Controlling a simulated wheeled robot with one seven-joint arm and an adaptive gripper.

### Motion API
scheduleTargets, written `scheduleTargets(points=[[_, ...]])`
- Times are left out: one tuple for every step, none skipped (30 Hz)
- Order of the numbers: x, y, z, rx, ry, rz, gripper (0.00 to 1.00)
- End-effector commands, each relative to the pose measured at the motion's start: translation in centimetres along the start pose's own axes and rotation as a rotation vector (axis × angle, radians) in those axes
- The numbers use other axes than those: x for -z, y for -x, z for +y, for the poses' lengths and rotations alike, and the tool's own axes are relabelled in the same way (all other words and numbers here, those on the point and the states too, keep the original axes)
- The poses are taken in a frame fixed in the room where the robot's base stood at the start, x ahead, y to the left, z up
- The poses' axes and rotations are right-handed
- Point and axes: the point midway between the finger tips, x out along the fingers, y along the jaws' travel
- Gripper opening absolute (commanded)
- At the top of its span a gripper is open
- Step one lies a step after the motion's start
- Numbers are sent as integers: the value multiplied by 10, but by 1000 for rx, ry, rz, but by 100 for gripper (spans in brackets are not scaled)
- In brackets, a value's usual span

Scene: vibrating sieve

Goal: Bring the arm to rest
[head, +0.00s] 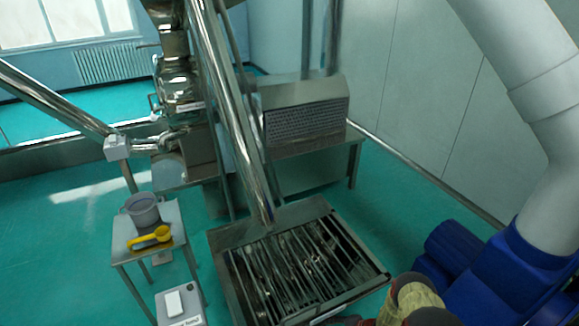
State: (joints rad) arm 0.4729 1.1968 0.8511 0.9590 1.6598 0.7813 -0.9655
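My gripper is not visible in the head view, so its fingers and anything in them are hidden from me. I cannot tell how my arm is posed. A grated metal bin (300,268) stands open-barred on the floor at the lower middle. A long shiny steel tube (232,115) slopes down to its back edge.
A small table (122,237) at the left bears a grey pot (142,210) and a yellow scoop (150,238). A grey box (181,306) stands below it. A steel machine (305,108) stands behind the bin. Green floor (60,270) is clear at the left.

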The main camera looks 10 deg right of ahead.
Motion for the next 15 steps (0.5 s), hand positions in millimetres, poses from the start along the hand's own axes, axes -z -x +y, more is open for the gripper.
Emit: scheduleTargets(points=[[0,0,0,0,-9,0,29],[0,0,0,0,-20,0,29],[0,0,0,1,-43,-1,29],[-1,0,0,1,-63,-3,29],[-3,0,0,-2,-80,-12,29],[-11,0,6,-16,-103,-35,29],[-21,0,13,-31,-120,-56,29],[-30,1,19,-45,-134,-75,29],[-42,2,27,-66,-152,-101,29],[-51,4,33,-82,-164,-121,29],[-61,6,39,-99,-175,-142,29],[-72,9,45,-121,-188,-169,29],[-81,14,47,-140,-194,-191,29],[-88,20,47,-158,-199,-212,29],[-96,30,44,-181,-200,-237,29]])
